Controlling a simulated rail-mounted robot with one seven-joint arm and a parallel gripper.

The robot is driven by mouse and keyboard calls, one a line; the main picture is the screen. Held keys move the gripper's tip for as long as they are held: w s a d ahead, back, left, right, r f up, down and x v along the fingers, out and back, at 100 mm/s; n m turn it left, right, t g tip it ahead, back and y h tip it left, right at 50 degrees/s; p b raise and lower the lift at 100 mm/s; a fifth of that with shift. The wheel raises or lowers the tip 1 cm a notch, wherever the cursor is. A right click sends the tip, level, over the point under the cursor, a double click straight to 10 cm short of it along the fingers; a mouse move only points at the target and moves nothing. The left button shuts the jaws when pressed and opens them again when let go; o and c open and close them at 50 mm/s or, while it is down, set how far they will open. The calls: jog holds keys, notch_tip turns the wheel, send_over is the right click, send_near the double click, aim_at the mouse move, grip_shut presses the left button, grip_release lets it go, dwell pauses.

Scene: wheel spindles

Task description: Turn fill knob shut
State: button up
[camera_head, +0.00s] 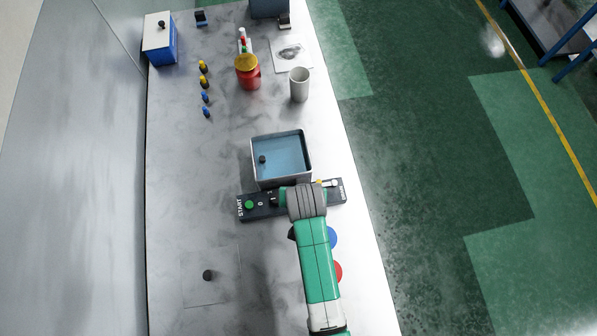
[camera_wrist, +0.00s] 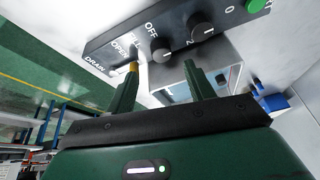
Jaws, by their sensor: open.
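The dark control panel (camera_head: 262,208) lies across the bench in the head view. The wrist view shows the panel (camera_wrist: 185,15) upside down, with OPEN, DRAIN and OFF labels and a partly hidden label that seems to read FILL. A round black knob (camera_wrist: 161,50) with a white mark sits by OFF, and a second black knob (camera_wrist: 203,31) is beside it. A yellow piece (camera_wrist: 133,66) shows at my left fingertip; contact cannot be told. My gripper (camera_wrist: 160,67) is open, with nothing visibly held. In the head view my wrist covers the panel's middle and hides the fingers.
A tank (camera_head: 307,153) stands right behind the panel. A green START button (camera_head: 250,204) is on the panel's left part. A red jar (camera_head: 248,78) and a grey cup (camera_head: 299,85) stand farther back. The bench left of my arm is mostly clear, apart from a black knob (camera_head: 208,275).

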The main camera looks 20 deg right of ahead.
jog(key=b+x, duration=0.1)
jog(key=x, duration=0.6)
jog(key=shift+w+f, duration=0.15)
jog(key=shift+f, duration=0.05)
jog(key=shift+c, duration=0.2)
jog(key=c, duration=0.9)
